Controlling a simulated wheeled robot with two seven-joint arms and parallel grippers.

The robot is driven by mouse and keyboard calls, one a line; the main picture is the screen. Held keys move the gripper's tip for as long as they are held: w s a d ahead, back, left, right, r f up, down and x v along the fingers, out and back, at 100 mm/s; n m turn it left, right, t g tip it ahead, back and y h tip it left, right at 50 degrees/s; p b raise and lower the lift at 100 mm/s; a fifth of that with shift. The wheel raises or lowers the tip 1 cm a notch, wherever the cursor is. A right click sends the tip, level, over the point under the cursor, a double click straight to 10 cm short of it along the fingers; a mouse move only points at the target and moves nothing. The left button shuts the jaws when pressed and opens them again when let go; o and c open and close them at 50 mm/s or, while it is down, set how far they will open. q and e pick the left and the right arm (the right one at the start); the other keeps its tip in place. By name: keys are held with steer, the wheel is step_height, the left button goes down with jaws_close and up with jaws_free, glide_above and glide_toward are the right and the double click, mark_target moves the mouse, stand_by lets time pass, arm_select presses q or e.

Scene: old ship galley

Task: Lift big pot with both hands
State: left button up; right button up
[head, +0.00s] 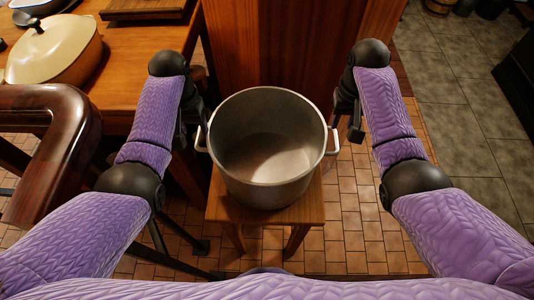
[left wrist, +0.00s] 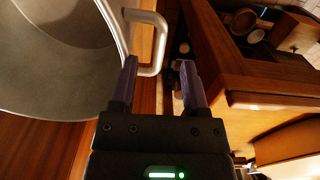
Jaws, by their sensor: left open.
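The big grey metal pot (head: 266,185) stands upright and empty on a small wooden stool (head: 228,211). It has a loop handle on each side, the left handle (head: 201,138) and the right handle (head: 333,141). My left gripper (head: 195,128) is at the left handle. In the left wrist view my left gripper (left wrist: 158,65) is open, with the handle's outer bar (left wrist: 159,42) between its fingertips and the pot wall (left wrist: 60,85) to the left. My right gripper (head: 345,125) is beside the right handle; its jaw opening and any contact are unclear.
A wooden counter (head: 115,70) with a cream lidded casserole (head: 55,50) is at left. A dark curved wooden rail (head: 60,120) is near my left arm. A wooden panel (head: 275,45) stands behind the pot. Tiled floor (head: 455,110) is open at right.

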mark_target(197, 138)
arm_select(q)
step_height(197, 138, down, 8)
steer(key=shift+r, duration=0.25)
arm_select(e)
step_height(197, 138, down, 7)
steer(key=shift+f, duration=0.2)
steer(key=shift+c, duration=0.2)
arm_select(q)
steer(key=c, duration=0.5)
arm_select(e)
jaws_close()
arm_select(q)
jaws_close()
